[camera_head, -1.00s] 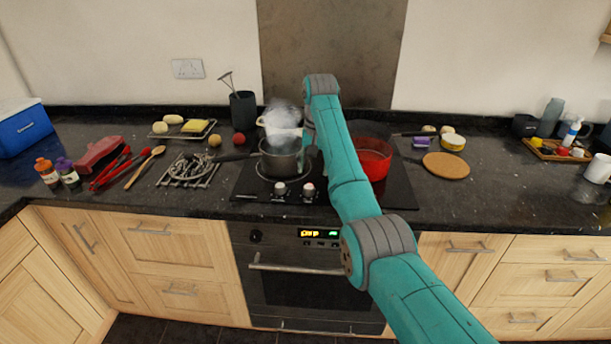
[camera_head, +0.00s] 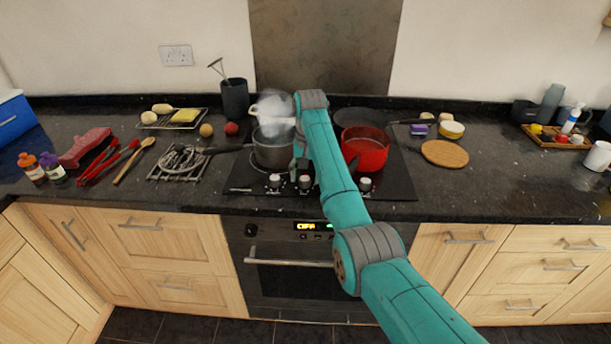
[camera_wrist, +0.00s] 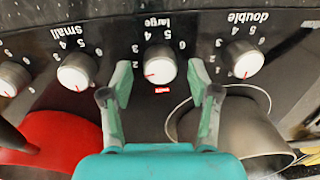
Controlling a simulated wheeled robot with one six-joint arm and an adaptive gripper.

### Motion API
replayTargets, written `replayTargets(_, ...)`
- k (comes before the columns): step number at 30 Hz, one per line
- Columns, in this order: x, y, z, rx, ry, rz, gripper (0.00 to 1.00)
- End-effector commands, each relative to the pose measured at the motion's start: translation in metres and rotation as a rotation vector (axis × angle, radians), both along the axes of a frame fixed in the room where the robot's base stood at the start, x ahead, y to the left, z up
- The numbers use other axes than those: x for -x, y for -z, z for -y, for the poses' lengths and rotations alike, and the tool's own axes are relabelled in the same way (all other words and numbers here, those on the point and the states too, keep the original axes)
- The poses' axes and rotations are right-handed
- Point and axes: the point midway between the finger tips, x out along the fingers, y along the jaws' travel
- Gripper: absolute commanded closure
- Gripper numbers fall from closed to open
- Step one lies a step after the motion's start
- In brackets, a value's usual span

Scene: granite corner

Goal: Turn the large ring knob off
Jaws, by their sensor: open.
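The large ring knob (camera_wrist: 160,65) is a white round knob labelled "large" in the wrist view. Its red pointer line aims to the lower left, and a small red mark shows on the panel beside it. My gripper (camera_wrist: 160,84) is open, with one finger on each side just short of the knob. I see no contact with it. In the head view the same knob (camera_head: 304,181) is in the front row of the black hob, beside my arm. My gripper is mostly hidden there behind my arm.
The double knob (camera_wrist: 246,60) and small knob (camera_wrist: 77,70) flank the large one. A steaming grey pot (camera_head: 273,152) and a red pot (camera_head: 366,153) stand on the hob behind the knobs, close to my fingers. Tongs (camera_head: 107,165) lie on the left counter.

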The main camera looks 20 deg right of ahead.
Motion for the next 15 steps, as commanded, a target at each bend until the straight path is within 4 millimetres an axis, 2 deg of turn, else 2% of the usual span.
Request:
replayTargets(11, 0.0006, 0.0056, -0.0006, 0.0, 0.0, 0.0, 0.39)
replayTargets(15, 0.0007, 0.0055, -0.0005, 0.0, 0.0, 0.0, 0.74)
